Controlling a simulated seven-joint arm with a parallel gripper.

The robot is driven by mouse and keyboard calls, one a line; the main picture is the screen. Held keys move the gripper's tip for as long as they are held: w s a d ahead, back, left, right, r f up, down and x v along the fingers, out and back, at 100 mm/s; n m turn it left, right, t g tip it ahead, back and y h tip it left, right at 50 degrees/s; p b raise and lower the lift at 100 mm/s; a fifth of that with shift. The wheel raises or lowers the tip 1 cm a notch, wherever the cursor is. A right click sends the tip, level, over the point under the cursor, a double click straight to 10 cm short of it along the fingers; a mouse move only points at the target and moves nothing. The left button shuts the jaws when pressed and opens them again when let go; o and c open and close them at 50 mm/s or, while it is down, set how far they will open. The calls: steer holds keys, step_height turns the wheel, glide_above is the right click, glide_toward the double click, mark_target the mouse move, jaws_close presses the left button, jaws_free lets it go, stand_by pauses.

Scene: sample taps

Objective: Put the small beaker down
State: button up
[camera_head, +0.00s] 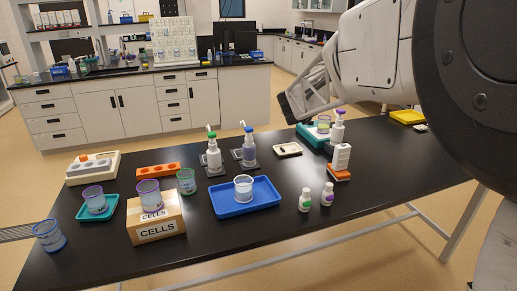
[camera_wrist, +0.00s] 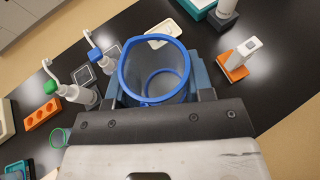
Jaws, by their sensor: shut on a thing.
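In the wrist view my gripper (camera_wrist: 158,92) is shut on an upright clear beaker (camera_wrist: 133,78) with a blue rim, one jaw on each side. I look down into it and it appears empty. In the head view my gripper (camera_head: 300,106) hangs above the back part of the black table; the held beaker cannot be made out there. A clear beaker (camera_head: 243,188) stands in a blue tray (camera_head: 268,199) mid-table. A blue-rimmed beaker (camera_head: 49,236) stands at the table's left end. What lies directly under the held beaker is hidden.
Two wash bottles (camera_head: 214,156) (camera_head: 249,150) stand behind the tray. A white dish (camera_head: 287,149) lies to their right. Two small bottles (camera_head: 305,200) (camera_head: 327,194) stand near the front. A cardboard box (camera_head: 158,226) carries a purple-rimmed beaker.

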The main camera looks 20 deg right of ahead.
steer(key=shift+w+d+m+g+h, duration=0.85)
steer(key=shift+d+m+g+h, duration=2.1)
steer(key=shift+d, duration=2.1)
steer(key=shift+m+t+y, duration=0.25)
steer(key=shift+t, duration=0.3)
step_height(320, 180, down, 26)
steer(key=shift+r, duration=0.1)
steer(key=shift+w, duration=0.1)
steer(key=shift+w+d+f, duration=0.25)
steer(key=shift+w+d, duration=0.8)
steer(key=shift+w, duration=1.35)
steer(key=shift+w+d+f, duration=0.3)
steer(key=shift+w+d, duration=0.75)
steer(key=shift+w, duration=1.35)
steer(key=shift+w+d+f, duration=0.25)
steer(key=shift+w+d, duration=0.8)
steer(key=shift+w, duration=1.35)
steer(key=shift+f, duration=0.1)
steer(key=shift+f, duration=1.6)
